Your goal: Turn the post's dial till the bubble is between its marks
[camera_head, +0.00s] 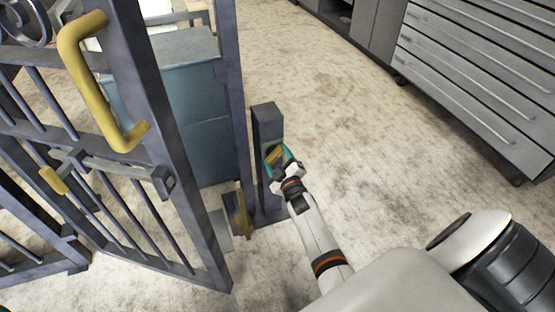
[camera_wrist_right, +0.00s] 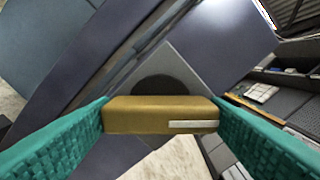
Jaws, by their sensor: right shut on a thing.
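The dark post (camera_head: 267,125) stands upright beside the gate's frame, near the middle of the head view. My right gripper (camera_head: 277,157) is at the post's face, with its teal fingers shut on the dial's brass bar. In the right wrist view the brass bar (camera_wrist_right: 160,115) lies level between the two teal fingers and has a pale stripe at its right. Behind it are a dark round hub (camera_wrist_right: 165,86) and a grey plate (camera_wrist_right: 182,68) on the post. I cannot make out the bubble or its marks in either view. My left gripper is not in view.
The barred gate (camera_head: 185,180) with a yellow handle (camera_head: 88,85) fills the left. A brass piece (camera_head: 242,212) sits low by the post. A blue-grey cabinet (camera_head: 200,110) stands behind the gate. Grey drawers (camera_head: 480,75) stand at the upper right. Floor right of the post is clear.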

